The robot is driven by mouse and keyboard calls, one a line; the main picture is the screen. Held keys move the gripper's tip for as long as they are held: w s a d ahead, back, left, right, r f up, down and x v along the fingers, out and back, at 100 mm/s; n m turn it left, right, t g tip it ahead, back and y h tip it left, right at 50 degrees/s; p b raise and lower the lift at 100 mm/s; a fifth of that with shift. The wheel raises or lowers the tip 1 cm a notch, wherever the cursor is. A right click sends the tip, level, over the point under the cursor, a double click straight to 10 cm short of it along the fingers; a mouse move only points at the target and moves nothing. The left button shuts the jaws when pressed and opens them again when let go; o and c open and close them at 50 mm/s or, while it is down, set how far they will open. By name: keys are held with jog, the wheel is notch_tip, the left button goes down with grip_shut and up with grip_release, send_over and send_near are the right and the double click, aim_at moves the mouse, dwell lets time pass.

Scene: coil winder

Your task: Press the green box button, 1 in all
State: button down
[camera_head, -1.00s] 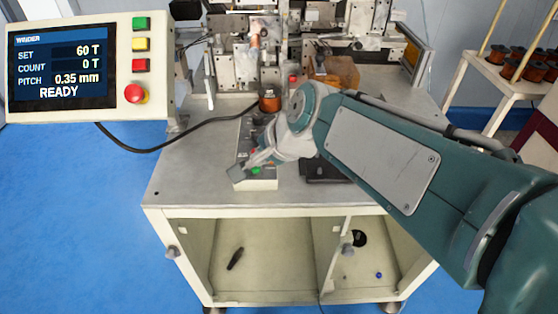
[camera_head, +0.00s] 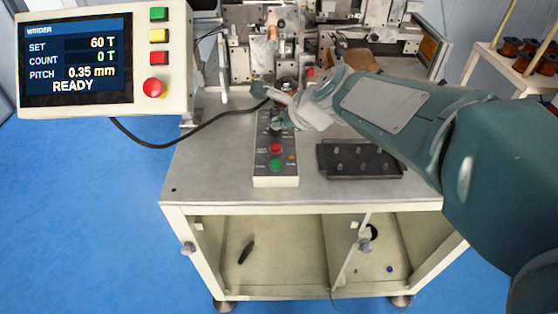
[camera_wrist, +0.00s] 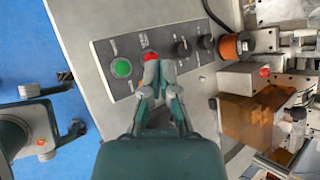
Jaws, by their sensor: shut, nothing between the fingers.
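The control box (camera_head: 262,182) lies on the table with a green button (camera_head: 275,165) at its near end and a red button (camera_head: 276,148) beyond it. In the wrist view, the green box button (camera_wrist: 121,68) is uncovered, left of the fingers, and the red button (camera_wrist: 150,57) is just past the fingertips. My gripper (camera_head: 264,89) is shut and empty, over the far part of the box. In the wrist view my gripper (camera_wrist: 157,77) shows in front of the box; its height above the box is hard to tell.
The winder panel (camera_head: 105,65) at the upper left reads READY, with its own green (camera_head: 159,14), yellow and red buttons. A black tray (camera_head: 360,160) lies right of the box. The winding machine (camera_head: 250,65) stands behind. The table's front left is clear.

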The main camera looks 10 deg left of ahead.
aim_at(278, 163)
jog(key=shift+a+f, duration=0.2)
jog(key=shift+f, duration=4.25)
jog(key=shift+f, duration=0.35)
